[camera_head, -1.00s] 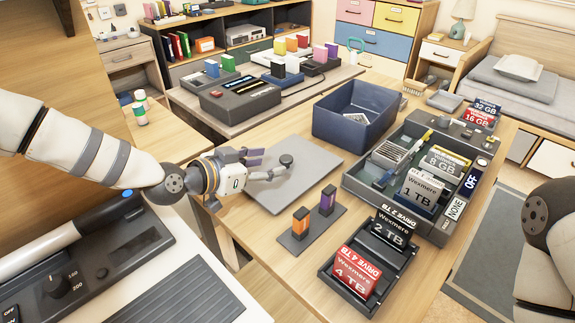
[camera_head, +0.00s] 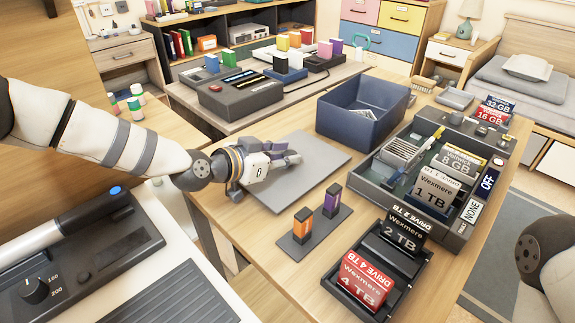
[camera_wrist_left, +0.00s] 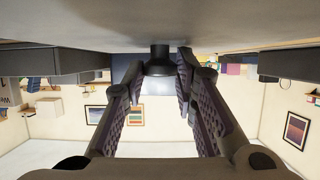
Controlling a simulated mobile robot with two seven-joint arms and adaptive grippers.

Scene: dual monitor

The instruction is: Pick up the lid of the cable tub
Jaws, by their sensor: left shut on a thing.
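The lid (camera_head: 325,158) is a flat grey panel with a small dark knob. It lies on the wooden table, in front of and left of the open dark blue cable tub (camera_head: 348,127). My left gripper (camera_head: 292,160) reaches in from the left, low over the lid, and is shut on its knob, which the fingers hide in the head view. In the left wrist view the knob (camera_wrist_left: 160,62) sits between the fingertips, with the lid's grey surface (camera_wrist_left: 150,25) filling the top of the picture. My right gripper is out of view.
A small stand with orange and purple sticks (camera_head: 300,245) is just in front of the lid. A black tray (camera_head: 335,277) with drive boxes and a dark organizer (camera_head: 372,186) lie to the right. A grey device (camera_head: 240,98) is on the bench behind.

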